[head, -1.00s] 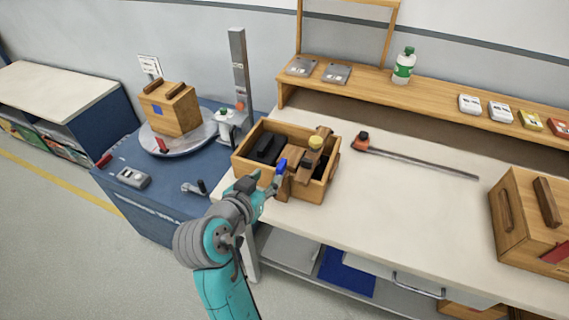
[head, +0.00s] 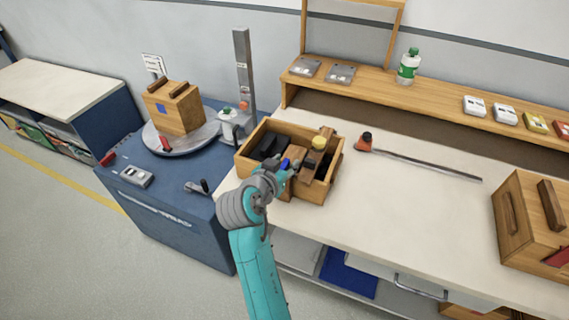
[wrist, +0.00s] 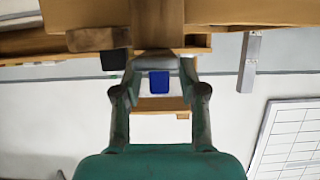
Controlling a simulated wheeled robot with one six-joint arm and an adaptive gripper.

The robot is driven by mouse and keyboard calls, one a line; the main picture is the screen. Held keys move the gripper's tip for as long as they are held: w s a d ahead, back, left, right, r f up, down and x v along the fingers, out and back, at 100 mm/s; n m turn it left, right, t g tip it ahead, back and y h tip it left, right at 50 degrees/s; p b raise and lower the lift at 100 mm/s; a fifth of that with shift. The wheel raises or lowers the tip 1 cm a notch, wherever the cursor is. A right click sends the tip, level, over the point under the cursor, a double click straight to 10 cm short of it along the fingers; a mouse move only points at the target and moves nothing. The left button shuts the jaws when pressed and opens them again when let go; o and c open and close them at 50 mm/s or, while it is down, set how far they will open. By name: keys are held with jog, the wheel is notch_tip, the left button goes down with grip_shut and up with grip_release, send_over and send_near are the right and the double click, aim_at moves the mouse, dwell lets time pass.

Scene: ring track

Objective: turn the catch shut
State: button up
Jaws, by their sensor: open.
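An open wooden box (head: 312,190) stands on the left end of the pale workbench. A small blue tab (head: 285,164), which looks like the catch, shows at the box beside a wooden block. My gripper (head: 290,170) is at the front of the box, right at this tab, and partly covers it. In the wrist view the blue tab (wrist: 159,82) shows between the two fingers of my gripper (wrist: 160,68), which are apart. Whether a finger touches it I cannot tell. Wooden parts fill the top of the wrist view.
The box holds dark items and a yellow-topped piece (head: 319,142). A red-ended rod (head: 420,165) lies on the bench to the right. A wooden case (head: 533,220) stands far right. A blue cabinet with a turntable (head: 180,138) is at left.

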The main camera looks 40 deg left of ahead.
grip_shut()
jog(key=shift+d+y, duration=0.1)
jog(key=shift+y, duration=0.2)
jog(key=n+g+y, duration=0.1)
jog(key=n+y, duration=0.2)
jog(key=shift+w+n+g+y, duration=0.1)
jog(key=shift+n+g+y, duration=0.2)
jog(key=shift+n, duration=0.1)
jog(key=n+g+y, duration=0.4)
jog(key=n, duration=0.1)
jog(key=n+g+y, duration=0.1)
jog(key=n+g, duration=0.1)
jog(key=g, duration=0.1)
jog(key=n+g+y, duration=0.1)
jog(key=n+g, duration=0.2)
jog(key=shift+n, duration=0.3)
jog(key=shift+n+g, duration=1.7)
jog(key=shift+g, duration=0.5)
jog(key=shift+f, duration=0.1)
